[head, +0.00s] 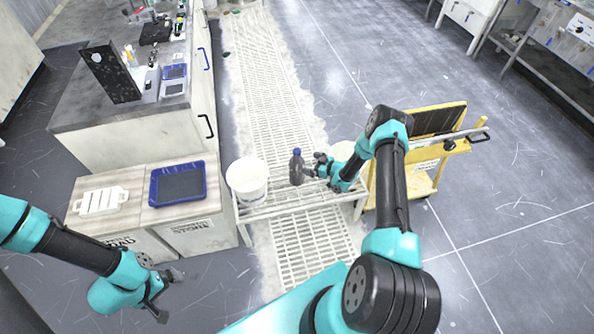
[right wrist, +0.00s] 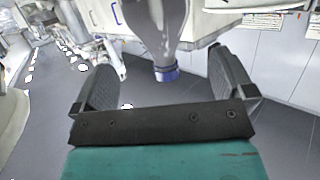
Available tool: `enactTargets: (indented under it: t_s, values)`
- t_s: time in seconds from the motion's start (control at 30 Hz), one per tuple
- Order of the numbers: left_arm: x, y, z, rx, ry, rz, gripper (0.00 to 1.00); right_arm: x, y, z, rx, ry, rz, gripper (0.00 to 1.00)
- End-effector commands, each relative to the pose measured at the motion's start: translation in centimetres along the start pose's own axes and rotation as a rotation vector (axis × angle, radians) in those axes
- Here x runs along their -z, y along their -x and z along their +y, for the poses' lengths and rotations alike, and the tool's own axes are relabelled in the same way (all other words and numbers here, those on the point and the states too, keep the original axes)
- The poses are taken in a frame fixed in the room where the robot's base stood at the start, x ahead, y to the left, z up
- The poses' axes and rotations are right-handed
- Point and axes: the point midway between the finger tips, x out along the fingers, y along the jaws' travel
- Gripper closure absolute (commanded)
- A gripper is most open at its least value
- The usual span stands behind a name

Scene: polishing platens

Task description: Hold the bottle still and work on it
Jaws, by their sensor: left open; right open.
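A grey bottle with a blue cap (head: 297,169) stands upright on a white slatted bench. My right gripper (head: 314,167) is just to the right of the bottle, pointing at it. In the right wrist view the bottle (right wrist: 160,32) appears between and beyond the two spread fingers of my right gripper (right wrist: 162,62), its blue cap towards the bottom of the picture. The fingers show a gap on both sides of the bottle. My left gripper (head: 164,291) is open and empty, low at the lower left, far from the bottle.
A white bucket (head: 247,181) stands left of the bottle, and another white bucket (head: 342,151) is behind my right gripper. The white bench (head: 280,209) carries them. A yellow cart (head: 421,184) is on the right. A blue tray (head: 178,184) and white rack (head: 100,201) lie on cabinets at left.

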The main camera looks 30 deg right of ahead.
Motion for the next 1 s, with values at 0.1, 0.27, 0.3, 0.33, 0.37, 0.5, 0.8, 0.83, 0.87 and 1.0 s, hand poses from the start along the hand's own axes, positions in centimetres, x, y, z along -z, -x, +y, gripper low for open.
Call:
enactTargets:
  t_s: [0.1, 0.27, 0.3, 0.33, 0.37, 0.5, 0.8, 0.83, 0.87, 1.0]
  values:
    - [0.0, 0.0, 0.0, 0.0, 0.0, 0.0, 0.0, -1.9, -0.5, 0.0, 0.0, 0.0, 0.0, 0.0]
    - [0.0, 0.0, 0.0, 0.0, 0.0, 0.0, 0.0, -3.1, -2.0, -0.1, 0.002, 0.002, 0.001, 0.0]
    - [0.0, 0.0, 0.0, 0.0, 0.0, 0.0, 0.0, -3.0, -2.5, 0.0, 0.002, 0.002, 0.001, 0.0]
    - [0.0, 0.0, 0.0, 0.0, 0.0, 0.0, 0.0, -3.0, -2.8, -0.1, 0.002, 0.002, 0.001, 0.0]
    - [0.0, 0.0, 0.0, 0.0, 0.0, 0.0, 0.0, -3.0, -3.0, 0.0, 0.001, 0.002, 0.0, 0.0]
    - [0.0, 0.0, 0.0, 0.0, 0.0, 0.0, 0.0, -3.1, -3.5, 0.0, 0.0, 0.0, -0.001, 0.0]
    - [0.0, 0.0, 0.0, 0.0, 0.0, 0.0, 0.0, -3.1, -3.6, 0.0, 0.0, 0.0, 0.0, 0.0]
    - [0.0, 0.0, 0.0, 0.0, 0.0, 0.0, 0.0, -3.1, -3.8, 0.0, 0.001, 0.0, -0.001, 0.0]
    - [0.0, 0.0, 0.0, 0.0, 0.0, 0.0, 0.0, -3.1, -4.0, 0.0, 0.001, 0.0, 0.0, 0.0]
    - [0.0, 0.0, 0.0, 0.0, 0.0, 0.0, 0.0, -3.0, -5.8, -0.1, 0.002, 0.001, 0.001, 0.0]
